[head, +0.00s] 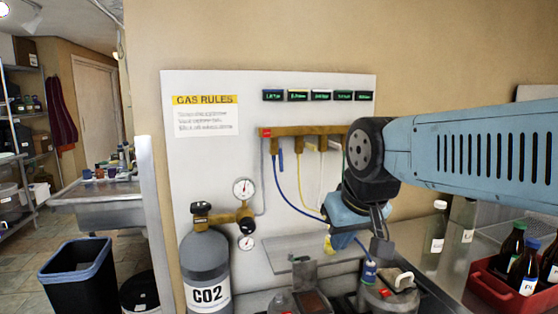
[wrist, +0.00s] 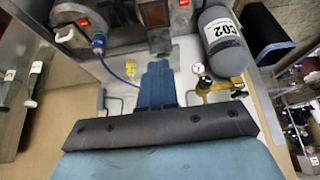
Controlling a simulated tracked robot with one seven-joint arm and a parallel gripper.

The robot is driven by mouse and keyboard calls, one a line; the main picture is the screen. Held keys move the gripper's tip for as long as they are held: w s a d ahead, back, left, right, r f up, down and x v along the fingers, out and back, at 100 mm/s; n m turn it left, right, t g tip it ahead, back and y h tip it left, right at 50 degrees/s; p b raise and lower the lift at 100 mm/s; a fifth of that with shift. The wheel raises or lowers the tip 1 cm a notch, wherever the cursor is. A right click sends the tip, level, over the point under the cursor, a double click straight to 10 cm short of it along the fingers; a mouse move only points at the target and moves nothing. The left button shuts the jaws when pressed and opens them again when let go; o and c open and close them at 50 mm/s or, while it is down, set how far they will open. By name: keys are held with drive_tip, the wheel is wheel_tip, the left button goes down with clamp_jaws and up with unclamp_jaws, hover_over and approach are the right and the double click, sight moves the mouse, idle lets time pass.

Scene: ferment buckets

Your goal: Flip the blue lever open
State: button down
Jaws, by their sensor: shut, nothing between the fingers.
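The blue lever (head: 281,159) hangs down from the brass manifold (head: 305,131) on the white wall panel in the head view. A blue hose runs down beside it. My gripper (head: 342,240) is lower and to the right of the lever, apart from it, in front of the panel. In the wrist view my gripper (wrist: 158,68) shows its blue fingers together, with nothing between them. I cannot make out the blue lever in the wrist view. My arm covers the manifold's right end in the head view.
A CO2 cylinder (head: 207,268) with a gauged regulator stands left of the gripper. Bucket lids with fittings (head: 388,292) sit below it, one joined to a blue hose coupling (head: 369,270). A red crate of bottles (head: 505,290) stands at the right. A yellow hose (head: 300,185) hangs by the blue one.

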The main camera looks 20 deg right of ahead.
drive_tip(key=w+r+n+y, duration=0.2)
drive_tip(key=w+r+n, duration=0.6)
drive_tip(key=w, duration=0.5)
drive_tip(key=n+y, duration=0.2)
drive_tip(key=n, duration=0.7)
approach(281, 157)
drive_tip(key=s+d+r, duration=0.1)
drive_tip(key=s, duration=0.6)
drive_tip(key=w+a+f, duration=0.3)
drive_tip(key=w+f, duration=0.5)
drive_tip(key=f, duration=0.1)
drive_tip(key=shift+w+g, duration=0.3)
drive_tip(key=shift+w, duration=0.05)
drive_tip(key=shift+a+f, duration=0.15)
drive_tip(key=shift+f, duration=0.05)
